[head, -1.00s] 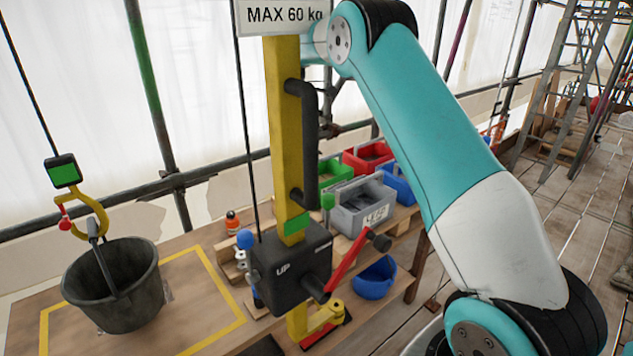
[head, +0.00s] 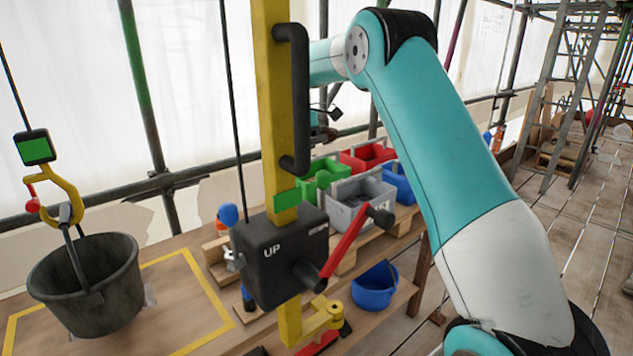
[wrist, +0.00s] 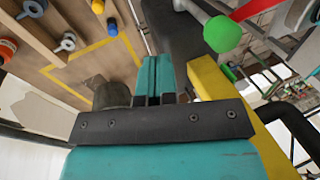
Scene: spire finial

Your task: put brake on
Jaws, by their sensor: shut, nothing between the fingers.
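The black winch box (head: 285,262), marked UP, is fixed to a yellow post (head: 270,120). In the wrist view a green knob (wrist: 222,34) sits on the end of a grey lever, to the right of the fingers. A red crank (head: 343,245) with a dark grip sticks out at the box's right. My gripper (wrist: 153,72) is shut and empty, apart from the knob. In the head view the post and its handle partly hide my gripper. Which part is the brake is not labelled.
A black bar handle (head: 298,100) stands out from the post. A bucket (head: 85,290) hangs from a yellow hook (head: 65,195) at left. Grey, red and blue bins stand behind; a blue bowl (head: 375,286) is at right.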

